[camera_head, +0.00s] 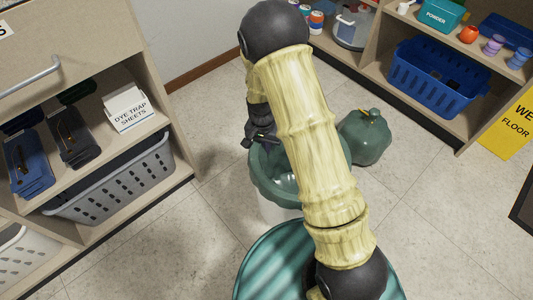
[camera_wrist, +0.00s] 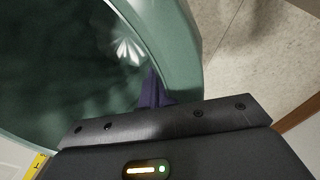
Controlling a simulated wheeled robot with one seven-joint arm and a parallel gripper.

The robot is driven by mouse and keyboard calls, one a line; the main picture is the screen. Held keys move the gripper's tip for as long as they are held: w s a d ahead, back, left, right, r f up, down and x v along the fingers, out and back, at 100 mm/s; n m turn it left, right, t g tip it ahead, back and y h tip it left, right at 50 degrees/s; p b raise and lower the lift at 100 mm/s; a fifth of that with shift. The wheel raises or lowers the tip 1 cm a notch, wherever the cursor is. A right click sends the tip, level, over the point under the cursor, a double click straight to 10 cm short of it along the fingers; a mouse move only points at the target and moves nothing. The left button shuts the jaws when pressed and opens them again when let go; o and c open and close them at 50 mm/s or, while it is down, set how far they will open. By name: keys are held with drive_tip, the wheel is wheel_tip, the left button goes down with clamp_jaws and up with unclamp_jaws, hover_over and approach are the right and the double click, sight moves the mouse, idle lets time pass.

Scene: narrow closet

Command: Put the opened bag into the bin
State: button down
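The opened green bag (camera_head: 268,188) sits in the mouth of a pale bin (camera_head: 277,212), its wide rim spread around the top. The bin stands on the floor, and my arm hides part of both. My gripper (camera_head: 254,140) is at the bag's far left rim. In the wrist view the dark fingers (camera_wrist: 153,90) are right at the inner edge of the bag (camera_wrist: 178,45), whose shiny dark inside fills the left. Whether the fingers pinch the rim cannot be made out.
A tied green bag (camera_head: 366,134) stands on the floor just right of the bin. Shelves with a grey basket (camera_head: 120,185) are at left; shelves with a blue basket (camera_head: 432,82) are at upper right. A yellow wet-floor sign (camera_head: 508,128) stands at right. Floor is clear at lower left.

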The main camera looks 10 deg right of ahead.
wheel_tip(320, 180, down, 4)
drive_tip(key=shift+r+b, duration=0.15)
drive_tip(key=shift+b, duration=1)
drive_tip(key=c, duration=2)
unclamp_jaws()
drive_tip(key=shift+o, duration=0.2)
wheel_tip(320, 180, up, 12)
drive_tip(key=p, duration=0.7)
drive_tip(key=shift+w+a+p, duration=0.2)
drive_tip(key=shift+a+p, duration=0.1)
drive_tip(key=shift+a, duration=0.05)
